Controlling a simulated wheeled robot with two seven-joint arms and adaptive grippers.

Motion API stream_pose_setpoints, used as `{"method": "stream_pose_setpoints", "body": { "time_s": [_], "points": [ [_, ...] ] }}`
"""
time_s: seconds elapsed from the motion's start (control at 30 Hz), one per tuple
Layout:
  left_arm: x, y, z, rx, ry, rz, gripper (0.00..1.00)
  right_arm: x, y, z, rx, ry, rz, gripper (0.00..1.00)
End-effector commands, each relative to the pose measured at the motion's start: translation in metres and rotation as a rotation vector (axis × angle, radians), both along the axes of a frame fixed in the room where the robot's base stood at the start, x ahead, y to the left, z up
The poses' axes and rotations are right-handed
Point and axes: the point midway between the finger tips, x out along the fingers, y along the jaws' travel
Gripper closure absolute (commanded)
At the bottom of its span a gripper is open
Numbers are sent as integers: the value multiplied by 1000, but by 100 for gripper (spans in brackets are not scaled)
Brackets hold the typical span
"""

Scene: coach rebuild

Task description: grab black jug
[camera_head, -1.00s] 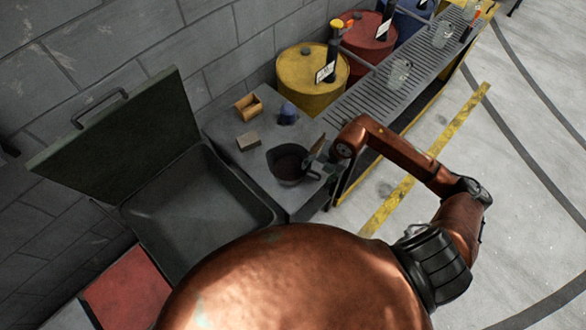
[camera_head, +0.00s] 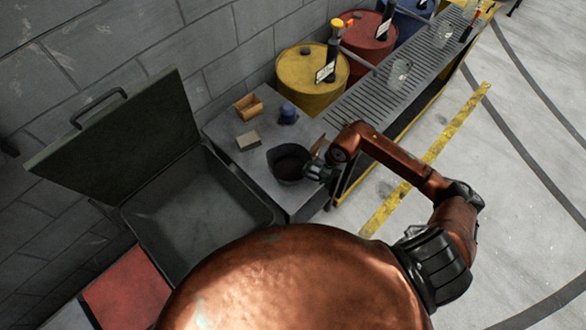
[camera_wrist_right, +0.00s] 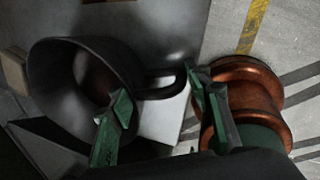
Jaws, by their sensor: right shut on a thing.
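The black jug (camera_head: 287,163) stands on the grey table beside the open bin, its opening facing up. It fills the left of the right wrist view (camera_wrist_right: 70,95), with its handle (camera_wrist_right: 168,85) towards the right. My right gripper (camera_head: 318,166) is at the jug's right side in the head view. In the right wrist view its green-tipped fingers (camera_wrist_right: 160,105) lie on either side of the handle, one in front of the jug's wall. It is shut on the jug, though the exact contact is hard to see. My left gripper is not in view.
An open dark bin (camera_head: 200,195) with a raised lid (camera_head: 115,125) adjoins the table (camera_head: 250,165). A yellow drum (camera_head: 312,85) and slatted rack (camera_head: 375,95) stand beyond.

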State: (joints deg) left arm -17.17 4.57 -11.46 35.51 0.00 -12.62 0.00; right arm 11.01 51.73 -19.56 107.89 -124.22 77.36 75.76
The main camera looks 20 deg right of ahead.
Motion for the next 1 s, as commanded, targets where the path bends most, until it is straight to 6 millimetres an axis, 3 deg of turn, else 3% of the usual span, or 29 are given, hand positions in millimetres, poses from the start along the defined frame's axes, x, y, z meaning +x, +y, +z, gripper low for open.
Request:
{"method": "stream_pose_setpoints", "body": {
  "time_s": [0.37,0.77,1.0],
  "points": [
    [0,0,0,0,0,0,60,1,0,1,1,-3,0,95],
    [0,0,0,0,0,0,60,1,0,4,1,-3,1,95],
    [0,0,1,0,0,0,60,1,1,16,2,-4,2,95]
  ]
}}
